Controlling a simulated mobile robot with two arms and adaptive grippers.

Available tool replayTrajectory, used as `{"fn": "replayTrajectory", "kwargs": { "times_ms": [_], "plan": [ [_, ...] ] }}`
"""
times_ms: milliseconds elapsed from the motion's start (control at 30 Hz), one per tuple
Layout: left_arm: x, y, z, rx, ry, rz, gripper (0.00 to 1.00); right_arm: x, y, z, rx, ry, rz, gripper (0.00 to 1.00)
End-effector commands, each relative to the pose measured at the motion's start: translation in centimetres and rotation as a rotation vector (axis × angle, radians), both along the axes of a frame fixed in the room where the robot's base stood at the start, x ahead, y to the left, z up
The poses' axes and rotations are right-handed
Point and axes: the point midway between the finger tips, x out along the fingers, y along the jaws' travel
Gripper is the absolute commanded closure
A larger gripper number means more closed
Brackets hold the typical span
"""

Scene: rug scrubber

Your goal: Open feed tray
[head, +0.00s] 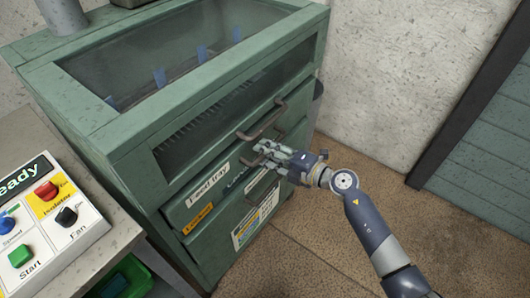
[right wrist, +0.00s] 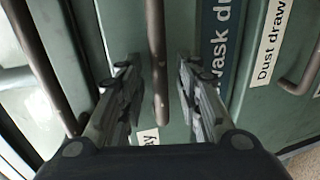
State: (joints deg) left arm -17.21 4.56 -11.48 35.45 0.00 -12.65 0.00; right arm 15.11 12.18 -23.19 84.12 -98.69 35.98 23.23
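The feed tray (head: 178,212) is a green drawer front in the green machine, marked by a white "Feed tray" label. It looks flush with the machine. My right gripper (head: 264,153) is in front of it, at the right of the label. In the right wrist view, my right gripper (right wrist: 157,85) is open, with one finger on each side of a dark bar handle (right wrist: 157,50). The end of a white label shows beside the handle's tip. I cannot tell whether the fingers touch the bar. My left gripper is not in view.
Another bar handle (head: 262,120) is just above the gripper. The dust drawer's handle (right wrist: 300,82) is at the right of the wrist view. A control panel (head: 45,220) with coloured buttons stands on a bench at left. Brown floor (head: 350,215) is free at right.

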Motion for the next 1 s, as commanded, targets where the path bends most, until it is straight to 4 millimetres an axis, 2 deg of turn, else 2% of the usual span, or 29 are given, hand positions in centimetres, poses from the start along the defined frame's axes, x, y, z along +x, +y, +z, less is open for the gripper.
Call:
{"fn": "replayTrajectory", "kwargs": {
  "times_ms": [133,400,567,833,1000],
  "plan": [
    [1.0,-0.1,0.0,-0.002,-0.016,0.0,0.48,0.5,0.8,-0.2,0.0,0.0,0.0,0.68],
    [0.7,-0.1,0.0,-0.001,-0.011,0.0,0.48,0.6,0.9,-0.2,0.0,0.0,0.0,0.68],
    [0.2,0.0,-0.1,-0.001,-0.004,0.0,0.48,0.6,0.9,-0.2,0.0,0.0,0.001,1.0],
    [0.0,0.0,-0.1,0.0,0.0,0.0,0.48,0.5,0.7,-0.2,-0.001,0.001,0.0,1.0],
    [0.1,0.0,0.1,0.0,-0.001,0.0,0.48,0.2,-0.7,-0.3,-0.003,0.004,0.0,1.0]
  ]
}}
